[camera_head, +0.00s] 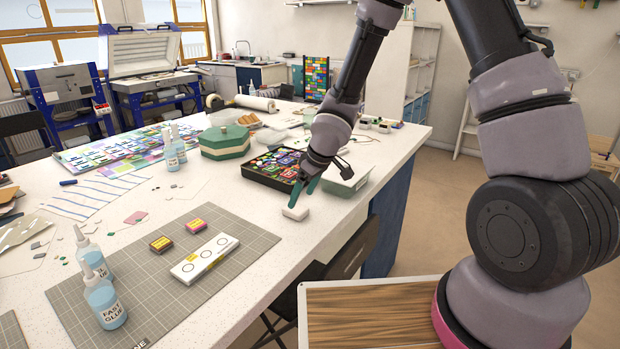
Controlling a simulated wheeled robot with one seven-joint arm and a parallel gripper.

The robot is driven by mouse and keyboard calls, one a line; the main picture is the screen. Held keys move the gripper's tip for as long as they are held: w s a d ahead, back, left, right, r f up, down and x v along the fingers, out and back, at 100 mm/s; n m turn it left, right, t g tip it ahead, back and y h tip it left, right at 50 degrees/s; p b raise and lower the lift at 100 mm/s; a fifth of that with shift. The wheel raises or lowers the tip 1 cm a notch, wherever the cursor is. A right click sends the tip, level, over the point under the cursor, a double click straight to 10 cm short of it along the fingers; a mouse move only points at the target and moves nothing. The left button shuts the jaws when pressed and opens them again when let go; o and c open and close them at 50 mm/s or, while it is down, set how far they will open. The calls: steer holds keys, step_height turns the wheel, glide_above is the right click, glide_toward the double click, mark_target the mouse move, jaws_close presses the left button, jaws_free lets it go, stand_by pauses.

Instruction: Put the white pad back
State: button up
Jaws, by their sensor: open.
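A small white pad (295,213) lies on the pale speckled worktop (330,222), close to its right edge. My gripper (304,190) points down just above and behind the pad, with its green fingers apart. Nothing shows between the fingers. One fingertip overlaps the pad's upper edge in the picture; I cannot tell whether it touches.
A black tray of colourful pieces (257,178) and a pale green tub (343,190) stand close to my gripper. A grey cutting mat (232,262) holds a white box (205,258), two small blocks (161,244) and glue bottles (104,302). A chair (345,262) stands beside the worktop.

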steer(key=s+d+r+m+t+h, duration=0.3)
steer(key=d+r+m, duration=0.4)
steer(key=d+r, duration=1.2)
steer(key=s+d+r+m, duration=0.2)
steer(key=s+r+m, duration=0.1)
steer(key=s+r, duration=0.4)
steer(key=s+d+r+m+t+y, duration=0.1)
steer(key=s+r+m, duration=0.3)
steer(key=s+r, duration=0.4)
steer(key=shift+d+r+m+y, duration=0.25)
steer(key=shift+d+m+y, duration=0.05)
steer(key=shift+d, duration=0.1)
steer(key=shift+c, duration=0.3)
